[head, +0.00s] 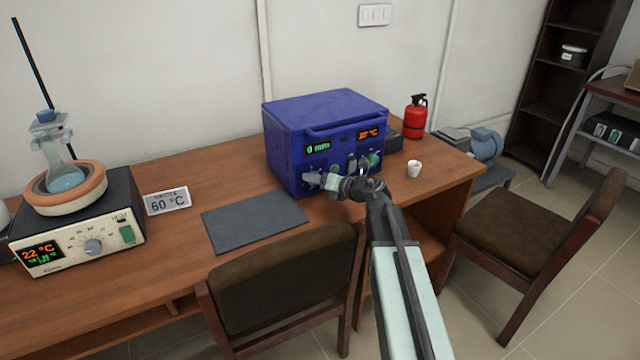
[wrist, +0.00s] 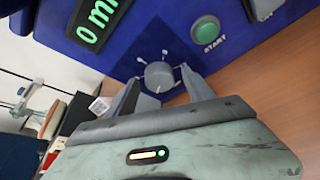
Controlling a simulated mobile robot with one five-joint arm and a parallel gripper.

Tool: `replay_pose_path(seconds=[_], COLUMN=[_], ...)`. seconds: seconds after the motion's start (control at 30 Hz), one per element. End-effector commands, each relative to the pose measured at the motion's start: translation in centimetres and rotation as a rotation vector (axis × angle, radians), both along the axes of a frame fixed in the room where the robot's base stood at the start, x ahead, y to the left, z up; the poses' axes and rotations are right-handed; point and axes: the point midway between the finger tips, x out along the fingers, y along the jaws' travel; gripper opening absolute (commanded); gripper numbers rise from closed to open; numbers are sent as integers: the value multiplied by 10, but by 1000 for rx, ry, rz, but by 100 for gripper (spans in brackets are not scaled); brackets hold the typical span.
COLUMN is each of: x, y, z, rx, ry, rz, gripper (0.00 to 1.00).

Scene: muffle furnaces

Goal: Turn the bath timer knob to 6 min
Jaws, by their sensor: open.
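The blue box-shaped bath (head: 284,150) stands on the wooden desk, and its green display (head: 318,147) reads 0 min. In the wrist view a round grey knob (wrist: 158,76) with small marks around it sits on the blue panel, near the 0 min display (wrist: 98,18). My gripper (head: 322,181) is at the lower front of the bath. In the wrist view my gripper (wrist: 160,80) is open, with one finger on each side of the knob. Whether the fingers touch it I cannot tell. In the head view my gripper largely hides the knob.
A green START button (wrist: 205,30) is near the knob. A heater (head: 85,225) with a flask stands at the left, beside a 60 °C sign (head: 167,201). A dark mat (head: 254,222), white cup (head: 414,168) and red extinguisher (head: 415,118) are nearby. A chair (head: 285,280) stands in front.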

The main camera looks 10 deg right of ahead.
Motion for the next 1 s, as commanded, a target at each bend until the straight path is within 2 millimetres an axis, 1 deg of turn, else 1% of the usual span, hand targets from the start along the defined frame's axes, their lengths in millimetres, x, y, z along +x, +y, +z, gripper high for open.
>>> replay_pose_path(seconds=[0.1, 0.13, 0.17, 0.2, 0.27, 0.3, 0.33, 0.43, 0.53, 0.63, 0.9, 0.93, 0.97, 1.0], x=[-1, -1, -1, -1, -1, -1, -1, 0, 1, 1, 0, 0, 0, 0], y=[0, -1, -1, -1, -1, -1, -1, -2, -3, -4, -4, -4, -4, -4], z=[1, 1, 1, 1, 1, 1, 1, -2, -6, -4, -1, -1, -1, -1], rx=[1, 1, 1, 1, 1, 1, 1, 29, 159, 253, 268, 268, 268, 268], ry=[0, 0, 0, 0, 0, 0, 0, 10, 52, 82, 88, 88, 88, 88], rz=[0, -1, -1, -1, -1, -1, -2, -2, -2, -2, -3, -3, -3, -3], gripper=[61, 56, 47, 36, 19, 8, 0, 0, 0, 0, 0, 48, 56, 61])
